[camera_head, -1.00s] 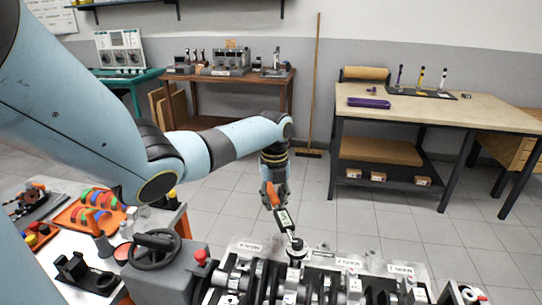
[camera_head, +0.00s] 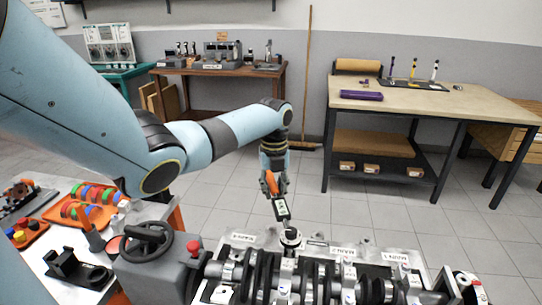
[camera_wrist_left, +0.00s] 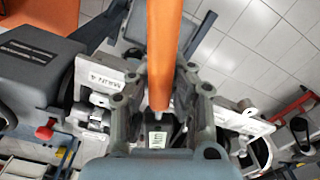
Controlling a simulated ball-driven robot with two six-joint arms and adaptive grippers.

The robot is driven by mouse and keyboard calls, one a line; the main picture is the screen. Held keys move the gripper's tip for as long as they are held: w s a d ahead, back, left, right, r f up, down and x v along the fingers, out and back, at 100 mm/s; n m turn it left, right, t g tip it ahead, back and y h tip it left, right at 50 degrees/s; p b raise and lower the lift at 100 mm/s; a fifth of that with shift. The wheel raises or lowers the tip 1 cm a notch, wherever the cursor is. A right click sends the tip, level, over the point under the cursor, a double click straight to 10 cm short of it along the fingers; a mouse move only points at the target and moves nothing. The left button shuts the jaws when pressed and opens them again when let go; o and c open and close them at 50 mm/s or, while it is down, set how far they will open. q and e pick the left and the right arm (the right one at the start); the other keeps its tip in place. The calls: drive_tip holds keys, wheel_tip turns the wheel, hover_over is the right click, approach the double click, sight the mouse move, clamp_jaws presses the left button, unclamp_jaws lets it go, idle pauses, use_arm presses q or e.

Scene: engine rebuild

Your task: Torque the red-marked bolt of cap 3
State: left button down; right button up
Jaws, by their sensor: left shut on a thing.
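My left gripper (camera_head: 273,184) is shut on the orange handle of a torque wrench (camera_head: 281,209) with a small display. The handle also shows large between the fingers in the left wrist view (camera_wrist_left: 164,50). The wrench slants down to the engine block (camera_head: 240,239), its round head (camera_head: 290,240) at the row of main caps, between the MAIN 4 and MAIN 2 labels. Whether it is seated on a bolt I cannot tell. The red mark is hidden or too small to make out. In the left wrist view, the MAIN 4 label (camera_wrist_left: 105,78) lies left of the fingers. My right gripper is out of view.
The crankshaft (camera_head: 265,277) lies along the block's front. A grey unit with a handwheel (camera_head: 147,243) and red knob stands left of it. A side table (camera_head: 50,265) holds an orange tray (camera_head: 72,222). Clear floor lies behind the block.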

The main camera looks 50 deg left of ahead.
use_arm(q)
drive_tip(key=shift+w, duration=0.15)
drive_tip(key=shift+w+d+m+b, duration=0.25)
drive_tip(key=shift+w+m+b, duration=0.05)
drive_tip(key=shift+b, duration=0.05)
drive_tip(key=shift+w+d+m, duration=0.2)
drive_tip(key=shift+w+m, duration=0.1)
drive_tip(key=shift+w, duration=0.05)
drive_tip(key=shift+w+d+b, duration=0.1)
drive_tip(key=shift+b, duration=0.25)
drive_tip(key=shift+w+d+m+b, duration=0.4)
drive_tip(key=shift+w+m+b, duration=0.1)
drive_tip(key=shift+w, duration=0.1)
drive_tip(key=shift+w+d+r+m, duration=0.1)
drive_tip(key=shift+w+d+m, duration=1.3)
drive_tip(key=shift+w+d, duration=0.1)
idle(4.7)
